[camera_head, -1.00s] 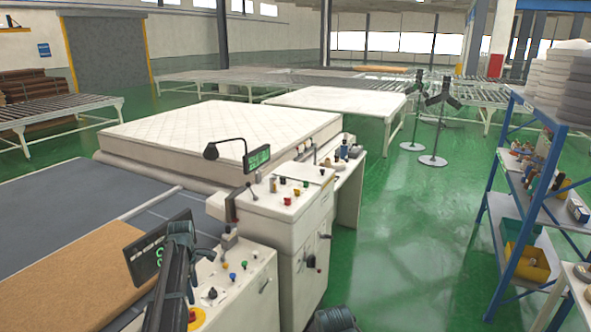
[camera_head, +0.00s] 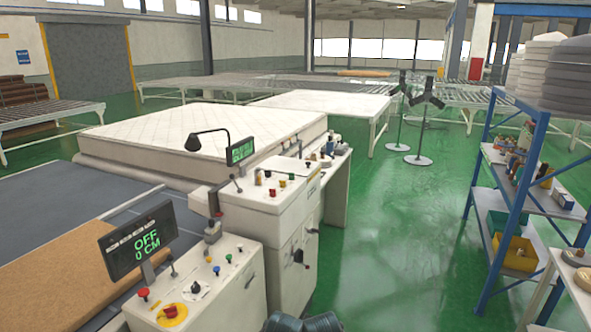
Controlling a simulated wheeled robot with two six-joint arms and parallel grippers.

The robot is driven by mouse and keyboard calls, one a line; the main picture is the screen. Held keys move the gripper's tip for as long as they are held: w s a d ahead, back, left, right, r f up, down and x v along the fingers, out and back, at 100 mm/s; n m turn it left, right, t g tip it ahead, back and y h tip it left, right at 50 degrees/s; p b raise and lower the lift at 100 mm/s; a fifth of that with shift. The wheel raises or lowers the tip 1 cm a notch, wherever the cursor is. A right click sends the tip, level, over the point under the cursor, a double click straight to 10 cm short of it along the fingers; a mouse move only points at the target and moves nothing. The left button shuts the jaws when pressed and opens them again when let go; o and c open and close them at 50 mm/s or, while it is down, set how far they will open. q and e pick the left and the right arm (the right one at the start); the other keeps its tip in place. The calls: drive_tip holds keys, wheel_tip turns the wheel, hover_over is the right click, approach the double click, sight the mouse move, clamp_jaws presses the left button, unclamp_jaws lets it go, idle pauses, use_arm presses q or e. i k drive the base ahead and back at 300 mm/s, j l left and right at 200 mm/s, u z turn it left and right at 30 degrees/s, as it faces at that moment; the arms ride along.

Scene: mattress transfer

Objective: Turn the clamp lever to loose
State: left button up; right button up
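No part is clearly labelled as the clamp lever, and I cannot tell which control it is. A thin upright lever (camera_head: 236,183) stands at the left end of the rear white cabinet (camera_head: 285,225). A small black-tipped lever (camera_head: 173,268) stands on the front white console (camera_head: 242,292), beside its display (camera_head: 138,242), which reads "OFF 0 CM". A dark handle (camera_head: 298,257) sticks out of the rear cabinet's front. A dark part of my own arm shows at the bottom edge; no fingers of either gripper are visible.
A white mattress (camera_head: 205,135) lies behind the consoles, and a brown sheet (camera_head: 65,280) on the grey table at left. Blue shelving (camera_head: 505,170) stands at right. The green floor (camera_head: 400,240) between is free, with two dark-topped stands farther back.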

sight(209, 260)
drive_tip(key=i+j, duration=0.1)
drive_tip(key=i, duration=1.05)
